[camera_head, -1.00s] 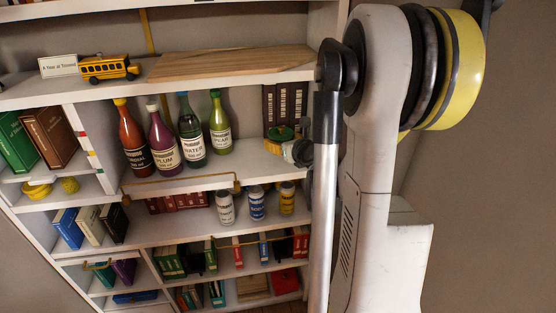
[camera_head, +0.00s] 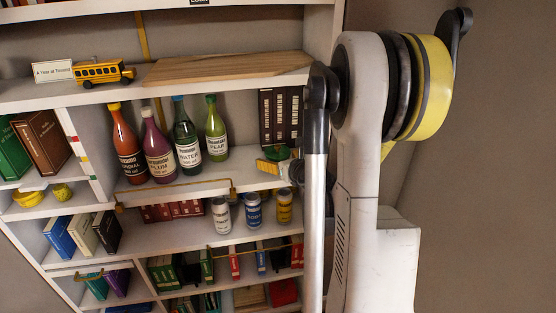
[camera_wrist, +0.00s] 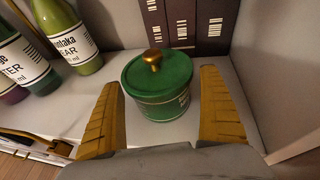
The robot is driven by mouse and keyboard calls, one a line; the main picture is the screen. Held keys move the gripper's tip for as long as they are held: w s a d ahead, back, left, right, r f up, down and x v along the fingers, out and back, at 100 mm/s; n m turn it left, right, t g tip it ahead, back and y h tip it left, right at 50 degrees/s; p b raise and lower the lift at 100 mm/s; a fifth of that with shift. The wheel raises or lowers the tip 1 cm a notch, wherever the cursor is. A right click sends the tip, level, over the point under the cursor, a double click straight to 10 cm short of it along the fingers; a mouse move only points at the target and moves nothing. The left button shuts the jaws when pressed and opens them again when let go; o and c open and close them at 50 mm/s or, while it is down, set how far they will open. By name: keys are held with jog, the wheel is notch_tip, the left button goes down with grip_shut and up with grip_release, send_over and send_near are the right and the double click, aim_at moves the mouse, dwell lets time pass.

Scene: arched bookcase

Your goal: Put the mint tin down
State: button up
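The mint tin is a round green tin with a green lid and a gold knob; in the wrist view the tin (camera_wrist: 165,95) stands upright on the white shelf. Its green lid (camera_head: 278,152) shows small in the head view, partly hidden by my gripper. In the wrist view my gripper (camera_wrist: 160,80) has its two yellow-brown fingers spread, one on each side of the tin, with narrow gaps at its sides. In the head view one yellow finger (camera_head: 267,166) shows at the shelf, in front of the tin.
Dark binders (camera_wrist: 185,22) stand behind the tin. Several bottles, the nearest a green pear bottle (camera_head: 216,128), stand to its left. A brass rail (camera_head: 175,192) runs along part of the shelf's front edge. Three cans (camera_head: 253,209) stand on the shelf below. Bare shelf lies between bottles and tin.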

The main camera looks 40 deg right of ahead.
jog(key=shift+r, duration=0.1)
jog(key=shift+s+r+p, duration=0.2)
jog(key=shift+s+p, duration=0.1)
jog(key=shift+p, duration=0.05)
jog(key=p+v, duration=0.3)
jog(key=v, duration=0.8)
jog(key=w+a+r+n+g+y, duration=0.1)
jog(key=a+n+y, duration=0.1)
jog(key=a+n, duration=0.8)
jog(key=w+a+r+n+g+y, duration=0.1)
jog(key=a+n+g+y, duration=0.15)
jog(key=a+n, duration=0.8)
jog(key=s+a+r+n+g, duration=0.1)
jog(key=s+a+n+g, duration=0.1)
jog(key=s+a+n, duration=0.9)
jog(key=n, duration=0.8)
jog(key=shift+a+r+g, duration=0.35)
jog(key=shift+n, duration=0.25)
